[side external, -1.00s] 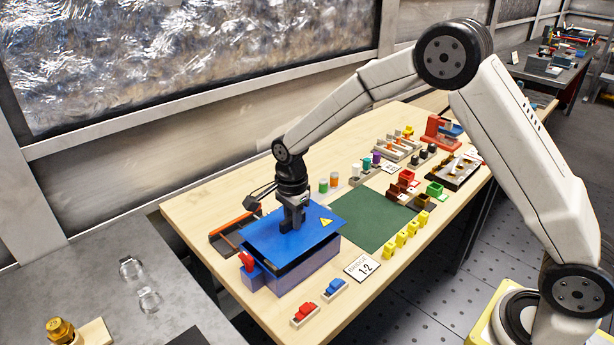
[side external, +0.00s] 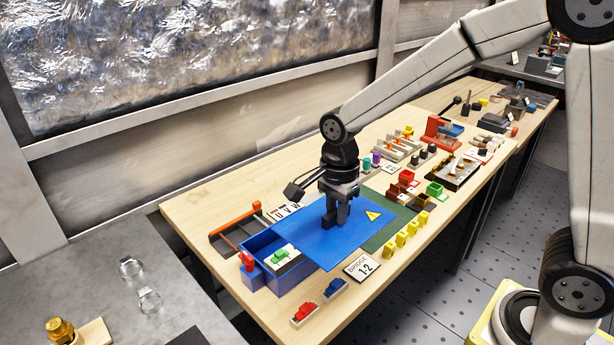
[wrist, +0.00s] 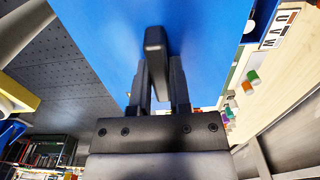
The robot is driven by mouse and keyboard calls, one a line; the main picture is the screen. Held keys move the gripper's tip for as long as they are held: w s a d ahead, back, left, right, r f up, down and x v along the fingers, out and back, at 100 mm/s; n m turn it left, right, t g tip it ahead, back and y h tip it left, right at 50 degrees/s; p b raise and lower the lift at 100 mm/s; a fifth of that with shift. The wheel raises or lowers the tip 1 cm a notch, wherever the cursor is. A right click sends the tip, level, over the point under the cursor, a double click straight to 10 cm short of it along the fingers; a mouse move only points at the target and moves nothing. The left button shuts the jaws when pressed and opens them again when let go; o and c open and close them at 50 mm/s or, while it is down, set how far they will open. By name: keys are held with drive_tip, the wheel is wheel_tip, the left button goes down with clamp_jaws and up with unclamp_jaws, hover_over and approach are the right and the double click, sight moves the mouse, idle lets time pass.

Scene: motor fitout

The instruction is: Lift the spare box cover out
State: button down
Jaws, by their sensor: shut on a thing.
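The spare box cover (side external: 318,246) is a flat blue plate with a yellow warning triangle. My gripper (side external: 336,222) is shut on the cover's upright dark handle, and the cover hangs level from it. In the side view the cover is to the right of the blue box, partly overlapping the box's right end and the green mat. In the wrist view the cover (wrist: 205,40) fills the top, with the handle (wrist: 154,60) between my fingers. The blue box (side external: 262,243) is open on its left part, and a green and white part (side external: 285,257) shows inside. Its right end is hidden.
A red clip (side external: 246,260) is at the box's left corner. A red switch (side external: 305,313) and a blue switch (side external: 334,288) lie in front. A BRIDGE 1-2 card (side external: 362,268), yellow pieces (side external: 402,238) and a green mat (side external: 402,217) are to the right. A dark tray (side external: 238,232) lies behind.

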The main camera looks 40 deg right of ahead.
drive_tip(key=shift+s+d+r, duration=0.1)
drive_tip(key=shift+s+r, duration=0.3)
drive_tip(key=shift+s, duration=0.35)
